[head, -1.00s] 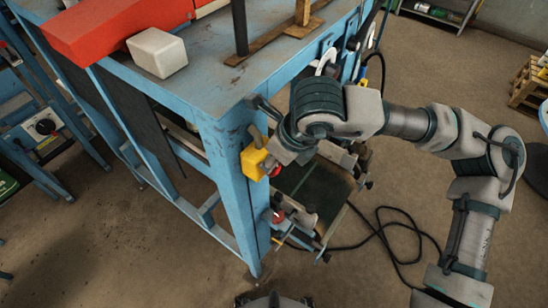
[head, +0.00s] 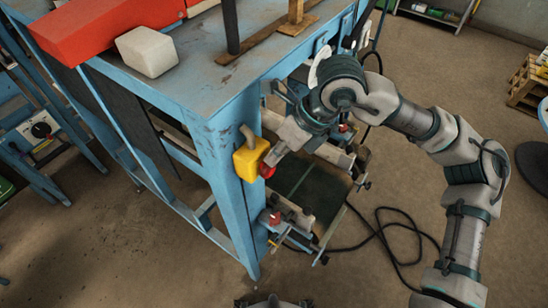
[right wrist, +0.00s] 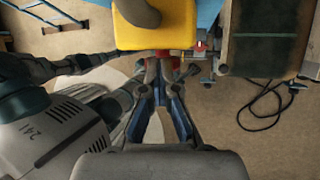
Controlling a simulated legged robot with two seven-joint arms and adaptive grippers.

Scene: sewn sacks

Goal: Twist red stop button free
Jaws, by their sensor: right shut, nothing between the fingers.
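The red stop button (head: 267,170) sits on the side of a yellow box (head: 249,160) fixed to the blue bench's corner leg. My right gripper (head: 273,158) is shut and empty, with its tips right by the button; I cannot tell whether they touch. In the right wrist view, the yellow box (right wrist: 155,28) fills the top middle, and a little of the red button (right wrist: 152,68) shows just beyond the closed fingertips (right wrist: 160,80). The fingers hide most of the button there. My left gripper is not in view.
The blue bench (head: 205,100) carries a red block (head: 105,32) and a white block (head: 147,51). A second red knob (head: 273,218) shows on hardware lower on the leg. A black cable (head: 385,240) lies on the floor. Open floor lies to the right.

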